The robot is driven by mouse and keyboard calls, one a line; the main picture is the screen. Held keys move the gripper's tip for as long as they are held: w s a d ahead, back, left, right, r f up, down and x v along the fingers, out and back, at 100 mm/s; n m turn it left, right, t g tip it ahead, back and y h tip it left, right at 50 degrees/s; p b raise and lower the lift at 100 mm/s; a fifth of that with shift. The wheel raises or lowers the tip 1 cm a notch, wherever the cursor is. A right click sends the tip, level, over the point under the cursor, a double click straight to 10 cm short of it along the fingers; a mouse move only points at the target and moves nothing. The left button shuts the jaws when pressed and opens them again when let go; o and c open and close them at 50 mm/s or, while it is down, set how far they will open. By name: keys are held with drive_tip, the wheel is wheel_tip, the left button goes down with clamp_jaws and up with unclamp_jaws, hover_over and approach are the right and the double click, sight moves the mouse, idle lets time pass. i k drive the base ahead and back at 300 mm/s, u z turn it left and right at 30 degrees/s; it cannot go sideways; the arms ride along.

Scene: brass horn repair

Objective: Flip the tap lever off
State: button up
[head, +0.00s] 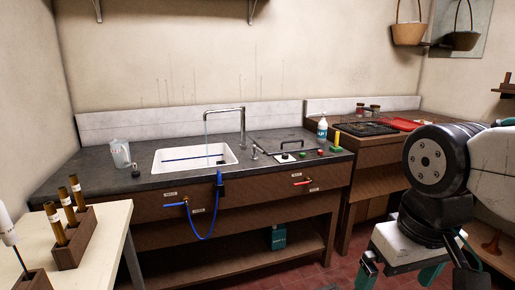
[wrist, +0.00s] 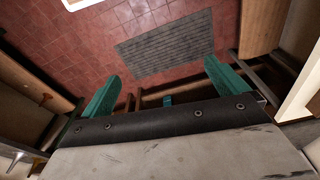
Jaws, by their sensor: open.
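The silver tap (head: 242,126) stands behind the right end of the white sink (head: 163,168), its spout reaching left over the basin. A thin blue stream (head: 206,125) hangs from the spout. A small metal lever-like fitting (head: 254,151) stands on the counter right of the sink; its setting is too small to read. I cannot tell which is the tap lever. My gripper (head: 418,277) is low at the right, well apart from the sink. In the wrist view my gripper (wrist: 161,72) is open and empty, facing the floor.
A blue hose (head: 205,236) loops below the counter front. A pale table (head: 110,225) with a tube rack is at the left. A grey mat (wrist: 168,48) lies on red tiles.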

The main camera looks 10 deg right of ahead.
sight(259, 150)
drive_tip(key=k, duration=0.6)
drive_tip(key=z, duration=0.5)
drive_tip(key=i, duration=1.6)
drive_tip(key=u, duration=0.75)
